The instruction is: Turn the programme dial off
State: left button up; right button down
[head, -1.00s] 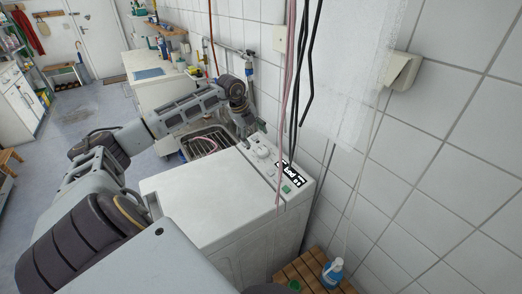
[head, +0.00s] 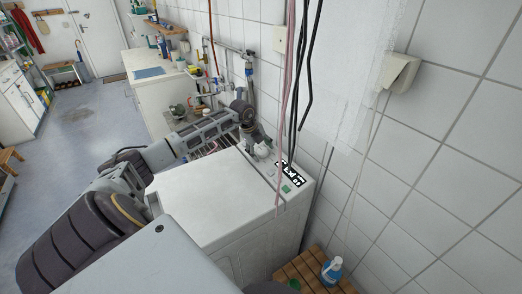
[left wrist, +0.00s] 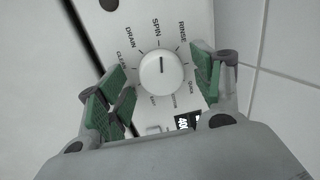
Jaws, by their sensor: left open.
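The programme dial (left wrist: 160,75) is a round white knob on the white control panel (left wrist: 185,20) of the washing machine (head: 205,200). Its dark mark points up in the left wrist view, roughly at the word SPIN; DRAIN and RINSE are printed to either side. My left gripper (left wrist: 157,88) is open, with its green-padded fingers apart on either side of the dial. A gap shows between the pads and the knob. In the head view, my left gripper (head: 252,139) is over the panel's far end and partly covers the dial. My right gripper is not in view.
A lit display (head: 289,174) and a green button (head: 286,188) are on the panel's near end. Pink and black cables (head: 292,100) hang in front of the tiled wall. A blue bottle (head: 331,270) stands on a slatted wooden surface at right.

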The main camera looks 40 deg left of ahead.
pick_arm(q)
jog(key=shift+w+f, duration=0.1)
jog(key=shift+f, duration=0.1)
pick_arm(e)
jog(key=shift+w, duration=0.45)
pick_arm(q)
jog(key=c, duration=1)
jog(key=shift+c, duration=0.2)
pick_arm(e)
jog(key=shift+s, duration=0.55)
